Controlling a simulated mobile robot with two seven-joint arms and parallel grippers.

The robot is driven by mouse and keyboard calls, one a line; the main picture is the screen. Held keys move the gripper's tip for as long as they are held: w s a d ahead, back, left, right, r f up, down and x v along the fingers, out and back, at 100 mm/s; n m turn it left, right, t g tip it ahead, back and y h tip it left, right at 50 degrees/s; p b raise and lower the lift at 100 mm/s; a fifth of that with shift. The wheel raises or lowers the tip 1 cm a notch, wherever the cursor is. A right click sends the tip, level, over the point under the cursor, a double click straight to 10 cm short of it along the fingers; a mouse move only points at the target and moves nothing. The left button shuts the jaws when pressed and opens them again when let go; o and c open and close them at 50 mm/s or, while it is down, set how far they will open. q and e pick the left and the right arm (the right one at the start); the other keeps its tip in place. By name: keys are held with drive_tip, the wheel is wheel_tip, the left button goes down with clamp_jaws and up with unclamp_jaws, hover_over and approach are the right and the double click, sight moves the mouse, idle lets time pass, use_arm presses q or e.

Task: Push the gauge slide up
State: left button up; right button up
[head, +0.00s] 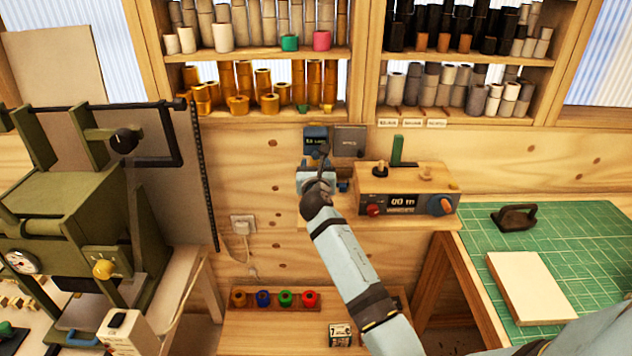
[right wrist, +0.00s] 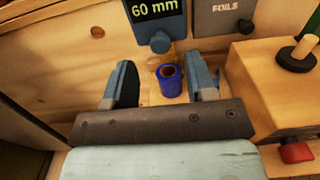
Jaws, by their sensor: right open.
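The gauge (head: 316,138) is a dark blue-grey box on the wooden back wall. Its display reads 60 mm in the right wrist view (right wrist: 158,8). A rounded blue-grey knob (right wrist: 160,43), which looks like its slide, sits at its lower edge. A blue foil roll (right wrist: 169,80) stands upright on the ledge below the gauge. My right gripper (head: 318,166) is open in front of and below the gauge. In the right wrist view its fingers (right wrist: 162,78) are spread on either side of the roll; I cannot tell whether they touch it. My left gripper is out of view.
A grey FOILS box (head: 350,140) hangs right of the gauge. A wooden control box (head: 405,190) with knobs stands close on the right. A green press (head: 75,210) fills the left. Coloured rolls (head: 275,299) stand on a lower bench. A green mat (head: 590,245) lies right.

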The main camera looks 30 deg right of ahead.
drive_tip(key=v, duration=0.8)
drive_tip(key=shift+s+b, duration=0.2)
drive_tip(key=shift+b, duration=0.2)
drive_tip(key=shift+a, duration=0.1)
drive_tip(key=s+a+f+m+g+y, duration=0.1)
drive_tip(key=s+a+f+m+y, duration=0.3)
drive_tip(key=s+f+m, duration=0.4)
drive_tip(key=s+a+f+m+y, duration=0.3)
drive_tip(key=s+a+f, duration=0.15)
drive_tip(key=f, duration=0.55)
drive_tip(key=s+a+f+m+g+y, duration=0.1)
drive_tip(key=s+a+f+m+y, duration=0.2)
drive_tip(key=s+m, duration=0.4)
drive_tip(key=s+a+f+m+g+y, duration=0.2)
drive_tip(key=s+a+f+m, duration=0.3)
drive_tip(key=s, duration=0.8)
drive_tip(key=f+m, duration=0.1)
drive_tip(key=m, duration=0.2)
drive_tip(key=shift+s+a+f+m+y, duration=0.2)
drive_tip(key=shift+f+m+y, duration=0.1)
drive_tip(key=shift+f+y, duration=0.1)
